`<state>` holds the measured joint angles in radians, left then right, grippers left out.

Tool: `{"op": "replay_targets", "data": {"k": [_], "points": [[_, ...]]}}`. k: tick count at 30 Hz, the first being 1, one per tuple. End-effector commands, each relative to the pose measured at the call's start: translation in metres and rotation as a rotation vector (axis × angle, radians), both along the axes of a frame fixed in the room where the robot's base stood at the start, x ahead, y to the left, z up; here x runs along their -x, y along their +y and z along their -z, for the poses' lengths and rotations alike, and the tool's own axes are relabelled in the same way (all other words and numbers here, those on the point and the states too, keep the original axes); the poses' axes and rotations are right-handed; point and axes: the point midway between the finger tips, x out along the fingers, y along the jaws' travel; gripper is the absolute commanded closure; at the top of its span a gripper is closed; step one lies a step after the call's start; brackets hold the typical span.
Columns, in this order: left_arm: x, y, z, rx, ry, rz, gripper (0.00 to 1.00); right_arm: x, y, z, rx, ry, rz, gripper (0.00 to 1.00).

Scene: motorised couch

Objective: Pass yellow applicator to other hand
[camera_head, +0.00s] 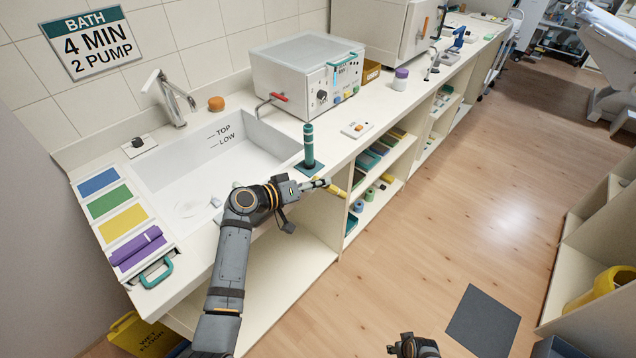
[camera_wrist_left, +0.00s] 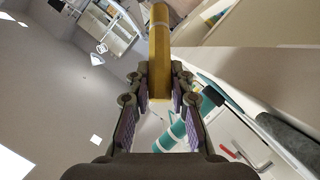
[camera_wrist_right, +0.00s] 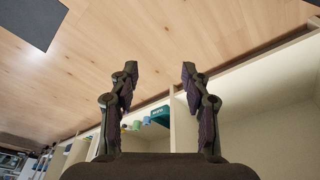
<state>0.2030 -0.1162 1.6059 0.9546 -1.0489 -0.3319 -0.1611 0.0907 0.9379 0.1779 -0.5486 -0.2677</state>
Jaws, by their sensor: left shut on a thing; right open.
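The yellow applicator (camera_wrist_left: 160,50) is a yellow rod with a pale band, held between the fingers of my left gripper (camera_wrist_left: 160,88) in the left wrist view. In the head view my left gripper (camera_head: 312,184) is at the counter's front edge, beside a teal upright post, and a small yellow end of the applicator (camera_head: 335,189) shows beyond the fingers. My right gripper (camera_wrist_right: 158,75) is open and empty in the right wrist view, with floor and open shelves beyond it. In the head view only part of it (camera_head: 415,346) shows at the bottom edge, well apart from the applicator.
A teal post (camera_head: 308,148) stands on the counter close to my left gripper. The sink (camera_head: 190,165) lies left of it. A white boxy machine (camera_head: 308,72) stands behind. Open shelves (camera_head: 378,175) hold small items below the counter. The wooden floor between is clear around a dark mat (camera_head: 482,322).

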Motion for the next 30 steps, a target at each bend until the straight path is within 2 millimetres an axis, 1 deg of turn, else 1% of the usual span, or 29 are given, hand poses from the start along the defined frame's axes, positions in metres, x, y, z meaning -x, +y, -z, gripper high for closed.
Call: {"op": "replay_targets", "data": {"k": [1,2,3,5,6,9,12,15,17,30], "points": [[0.000,0.000,0.000,0.000,0.000,0.000,1.00,0.031,-0.004,0.015,0.012,0.029,0.022,0.53],[0.000,0.000,0.000,0.000,0.000,0.000,1.00,0.048,-0.006,0.022,0.019,0.040,0.036,0.53],[0.000,0.000,0.000,0.000,0.000,0.000,1.00,0.071,-0.009,0.031,0.029,0.055,0.053,0.53],[0.000,0.000,0.000,0.000,-0.001,-0.001,1.00,0.102,-0.012,0.042,0.040,0.075,0.075,0.53],[0.000,0.000,0.000,0.000,0.000,0.000,1.00,0.121,-0.013,0.048,0.045,0.086,0.088,0.53],[0.000,0.000,0.000,0.000,0.000,0.000,1.00,0.161,-0.016,0.057,0.055,0.108,0.111,0.53],[0.000,0.000,0.000,0.000,0.000,0.000,1.00,0.186,-0.017,0.061,0.059,0.121,0.125,0.53],[0.000,0.000,0.000,0.000,0.000,0.000,1.00,0.199,-0.017,0.063,0.061,0.128,0.129,0.53],[0.000,0.000,0.000,0.000,0.000,0.000,1.00,0.201,-0.017,0.064,0.061,0.128,0.132,0.53],[0.000,0.000,0.000,0.000,0.000,0.000,1.00,0.201,-0.017,0.064,0.061,0.128,0.132,0.53]]}}
